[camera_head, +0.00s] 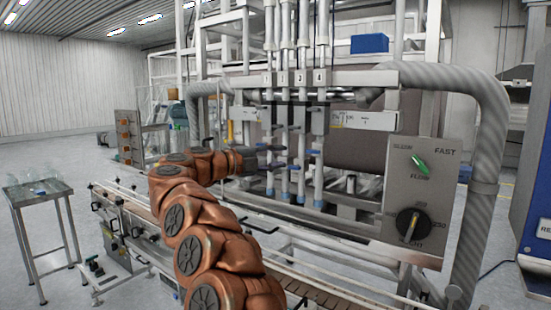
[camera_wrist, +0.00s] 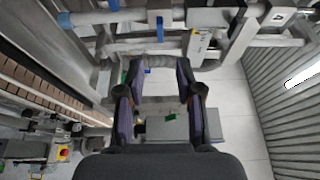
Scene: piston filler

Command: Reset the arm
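My orange arm rises from the bottom middle of the head view and bends toward the filler. My gripper (camera_head: 262,150) is at its end, in front of the filler's nozzles. In the wrist view my gripper (camera_wrist: 160,85) shows two dark fingers standing well apart, with nothing held between them. The piston filler (camera_head: 345,120) stands behind the gripper with several numbered vertical nozzles. I cannot tell from the head view whether the gripper touches any part of it.
A conveyor (camera_head: 330,288) runs below the nozzles. A control panel (camera_head: 416,198) with a green knob and a black dial is at the right. A small table (camera_head: 38,197) with clear items stands at the left.

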